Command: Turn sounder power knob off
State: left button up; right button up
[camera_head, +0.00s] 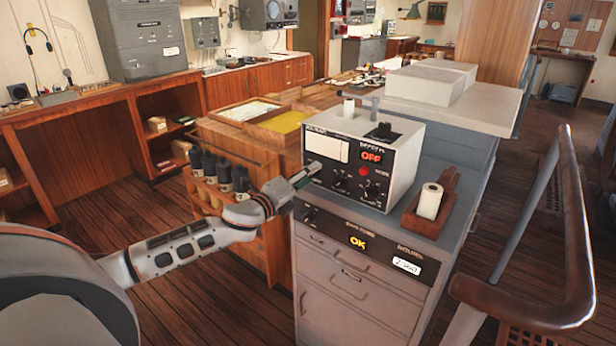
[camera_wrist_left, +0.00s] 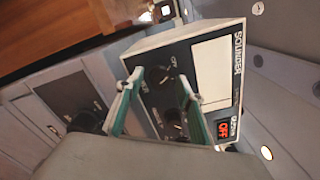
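The sounder (camera_head: 400,165) is a white box with a black front panel on the grey cabinet. Its display (camera_head: 372,155) reads OFF in red; it also shows in the left wrist view (camera_wrist_left: 223,130). My left gripper (camera_head: 312,168) is at the panel's lower left corner. In the left wrist view its two teal fingers (camera_wrist_left: 161,78) are apart, with a black knob (camera_wrist_left: 158,75) between their tips. I cannot tell whether they touch it. The knob's small lettering is hard to read. A second knob (camera_wrist_left: 173,117) sits farther along the panel. My right gripper is not in view.
The grey cabinet (camera_head: 345,308) has a lower panel with an OK light (camera_head: 358,242) and a knob (camera_head: 311,215). A paper roll (camera_head: 429,201) stands in a wooden holder right of the sounder. A handrail (camera_head: 570,230) is at the right.

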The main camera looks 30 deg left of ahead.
pick_arm(q)
jog(key=shift+s, duration=0.1)
jog(key=s, duration=1.1)
jog(key=shift+s+a, duration=0.4)
jog(key=shift+a, duration=0.05)
dwell(0.3)
jog(key=s+d+f+n+g, duration=0.2)
jog(key=s+d+f+n, duration=0.3)
jog(key=f, duration=0.4)
jog(key=s+d+f+n+g, duration=0.2)
jog(key=s+d+f+n, duration=0.25)
jog(key=f, duration=0.55)
jog(key=s+d+f+n+g, duration=0.1)
jog(key=s+d+f+n, duration=0.4)
jog(key=f, duration=0.4)
jog(key=s+d+f+n+g+h, duration=0.1)
jog(key=s+d+f+n+g, duration=0.1)
jog(key=s+d+f+n, duration=0.3)
jog(key=s+d, duration=0.2)
jog(key=d, duration=0.2)
jog(key=shift+s+f+n+h, duration=0.15)
jog(key=shift+f+n+h, duration=0.15)
jog(key=shift+n, duration=0.05)
